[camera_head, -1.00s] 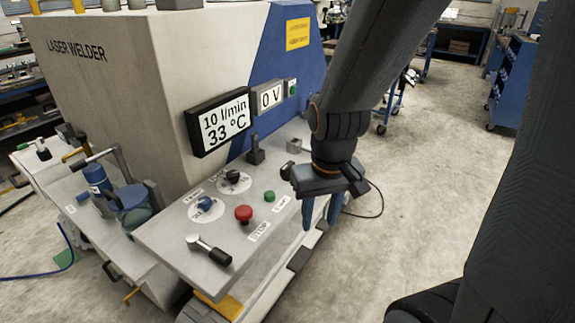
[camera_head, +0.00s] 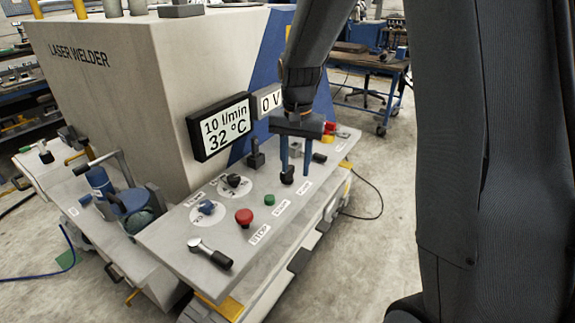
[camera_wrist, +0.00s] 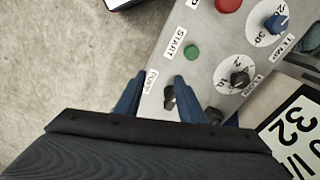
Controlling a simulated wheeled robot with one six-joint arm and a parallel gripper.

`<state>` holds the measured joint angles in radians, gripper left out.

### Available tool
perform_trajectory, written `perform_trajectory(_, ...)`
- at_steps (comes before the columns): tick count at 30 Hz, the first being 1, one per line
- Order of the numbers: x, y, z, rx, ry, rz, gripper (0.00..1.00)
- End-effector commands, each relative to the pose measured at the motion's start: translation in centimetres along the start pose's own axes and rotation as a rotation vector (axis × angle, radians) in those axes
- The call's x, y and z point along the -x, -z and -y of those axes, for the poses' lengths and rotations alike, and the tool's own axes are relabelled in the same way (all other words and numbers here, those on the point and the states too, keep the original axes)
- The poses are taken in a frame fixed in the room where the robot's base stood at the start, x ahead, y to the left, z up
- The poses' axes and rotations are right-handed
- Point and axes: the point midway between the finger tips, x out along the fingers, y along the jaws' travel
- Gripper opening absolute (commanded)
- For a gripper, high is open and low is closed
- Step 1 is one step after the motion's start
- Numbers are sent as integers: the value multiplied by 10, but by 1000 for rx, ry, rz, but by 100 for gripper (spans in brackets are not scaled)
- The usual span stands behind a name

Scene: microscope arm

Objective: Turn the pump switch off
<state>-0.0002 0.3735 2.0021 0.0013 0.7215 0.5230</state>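The pump switch (camera_wrist: 169,98) is a small black knob beside a label reading PUMP (camera_wrist: 151,80) in the wrist view. In the head view it shows as a black knob (camera_head: 287,176) on the grey control panel (camera_head: 172,236). My gripper (camera_head: 295,178) points down over the panel with its two blue fingers apart. In the wrist view my gripper (camera_wrist: 160,80) has a finger on either side of the switch, the right one closer to it. I cannot tell whether a finger touches the switch. Nothing is held.
A green START button (camera_head: 269,200), a red STOP button (camera_head: 244,217), two round dials and a lever (camera_head: 210,252) lie nearer on the panel. A black upright switch (camera_head: 256,155) stands left of my gripper. The display (camera_head: 221,127) reads 10 l/min and 32 °C.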

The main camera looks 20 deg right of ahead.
Motion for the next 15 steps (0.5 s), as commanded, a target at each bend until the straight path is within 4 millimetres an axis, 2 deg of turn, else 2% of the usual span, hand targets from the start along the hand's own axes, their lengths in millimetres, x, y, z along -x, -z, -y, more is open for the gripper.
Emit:
perform_trajectory(1, 1, 20, 11, -62, -5, 8, 36)
perform_trajectory(6, 2, 62, 35, -233, -21, 27, 36)
perform_trajectory(10, 1, 75, 42, -294, -28, 34, 36)
perform_trajectory(15, -9, 76, 43, -309, -31, 37, 36)
